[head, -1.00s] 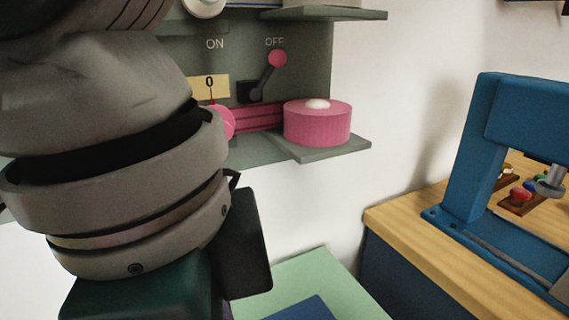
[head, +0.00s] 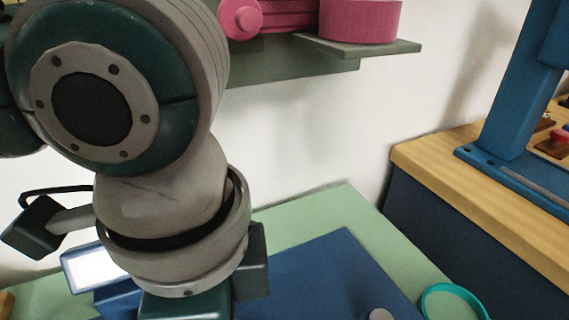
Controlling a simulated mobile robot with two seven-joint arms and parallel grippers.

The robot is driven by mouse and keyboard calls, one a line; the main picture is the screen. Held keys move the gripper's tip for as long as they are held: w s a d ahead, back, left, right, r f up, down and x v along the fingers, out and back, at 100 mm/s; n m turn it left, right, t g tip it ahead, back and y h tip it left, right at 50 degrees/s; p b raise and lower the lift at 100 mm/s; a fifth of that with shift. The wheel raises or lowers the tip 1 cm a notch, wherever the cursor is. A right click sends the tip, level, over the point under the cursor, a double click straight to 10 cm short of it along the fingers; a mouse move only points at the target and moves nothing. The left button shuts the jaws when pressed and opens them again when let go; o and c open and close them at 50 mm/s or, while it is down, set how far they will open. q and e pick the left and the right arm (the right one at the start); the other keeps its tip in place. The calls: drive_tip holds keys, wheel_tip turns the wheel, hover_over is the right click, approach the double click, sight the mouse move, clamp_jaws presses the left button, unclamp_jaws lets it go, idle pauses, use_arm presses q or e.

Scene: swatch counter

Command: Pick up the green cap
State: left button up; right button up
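I see nothing that I can clearly name as the green cap. A teal round rim (head: 455,289) lies at the bottom right of the head view, on the green counter top (head: 330,208). It is cut off by the lower edge, and I cannot tell whether it is a cap or a dish. My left arm fills the left of the view and points down over the counter. Its gripper fingers are below the frame. My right gripper is not in view.
A blue mat (head: 320,265) lies on the counter, with a grey round thing (head: 380,314) at its lower edge. A blue device with a bright panel (head: 98,268) stands left. A wall shelf (head: 365,47) holds a pink roll (head: 360,20). A wooden bench (head: 445,165) carries a blue press (head: 515,100).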

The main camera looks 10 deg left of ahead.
use_arm(q)
drive_tip(key=shift+f, duration=0.15)
clamp_jaws()
idle(0.4)
